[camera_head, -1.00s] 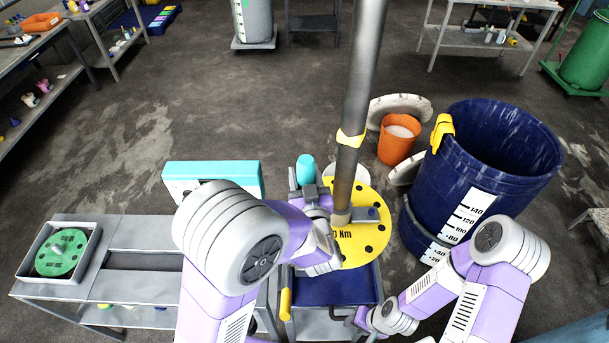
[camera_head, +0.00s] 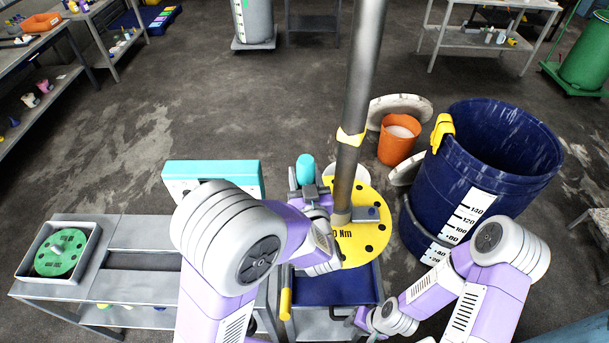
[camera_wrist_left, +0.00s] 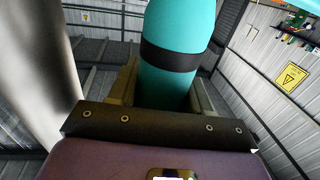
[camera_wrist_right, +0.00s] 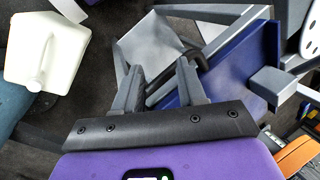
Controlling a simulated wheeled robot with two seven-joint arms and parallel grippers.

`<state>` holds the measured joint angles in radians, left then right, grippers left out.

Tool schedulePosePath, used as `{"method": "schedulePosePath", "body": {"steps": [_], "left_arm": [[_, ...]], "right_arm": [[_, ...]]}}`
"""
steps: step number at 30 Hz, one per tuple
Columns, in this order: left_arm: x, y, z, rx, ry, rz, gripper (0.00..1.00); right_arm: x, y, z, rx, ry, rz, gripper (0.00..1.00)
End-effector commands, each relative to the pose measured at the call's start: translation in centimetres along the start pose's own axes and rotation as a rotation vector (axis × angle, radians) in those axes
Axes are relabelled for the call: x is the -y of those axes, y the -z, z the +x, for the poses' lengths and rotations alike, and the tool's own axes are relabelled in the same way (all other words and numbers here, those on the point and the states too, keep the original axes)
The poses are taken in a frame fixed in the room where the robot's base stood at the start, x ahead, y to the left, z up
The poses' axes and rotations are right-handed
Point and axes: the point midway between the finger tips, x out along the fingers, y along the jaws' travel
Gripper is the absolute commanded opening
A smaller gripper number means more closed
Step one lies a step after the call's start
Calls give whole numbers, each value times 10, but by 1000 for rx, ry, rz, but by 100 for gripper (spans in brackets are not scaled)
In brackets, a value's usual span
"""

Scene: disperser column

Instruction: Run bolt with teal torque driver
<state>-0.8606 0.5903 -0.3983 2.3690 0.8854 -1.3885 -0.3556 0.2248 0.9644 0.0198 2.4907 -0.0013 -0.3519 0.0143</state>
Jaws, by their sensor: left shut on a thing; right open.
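The teal torque driver (camera_head: 305,169) stands upright beside the grey column, its top showing above my left gripper (camera_head: 312,192). In the left wrist view the driver (camera_wrist_left: 178,55), teal with a black band, sits between the fingers of my left gripper (camera_wrist_left: 165,90), which is shut on it. The yellow disc (camera_head: 368,243) with dark holes and "Nm" lettering surrounds the foot of the column (camera_head: 360,85). The driver's lower end and any bolt under it are hidden by my left arm. My right gripper (camera_wrist_right: 160,85) is open and empty, low near the blue cart tray.
A blue tray (camera_head: 335,290) lies below the disc. A large blue barrel (camera_head: 450,170) and an orange bucket (camera_head: 397,142) stand to the right. A teal box (camera_head: 212,170) and a bench with a green disc (camera_head: 62,252) are to the left. Open floor lies behind.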

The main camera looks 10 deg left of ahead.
Motion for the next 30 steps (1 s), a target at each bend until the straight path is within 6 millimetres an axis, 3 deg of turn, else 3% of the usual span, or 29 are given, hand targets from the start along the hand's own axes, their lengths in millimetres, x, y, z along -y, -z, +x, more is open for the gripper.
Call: {"method": "schedulePosePath", "body": {"steps": [13, 30], "left_arm": [[1, -3, -1, 12, -1, 6, 12], [0, 33, 0, 3, -1, 1, 12]], "right_arm": [[0, 0, -1, 0, 0, 0, 40], [10, -1, -26, 0, 0, 0, 40]]}}
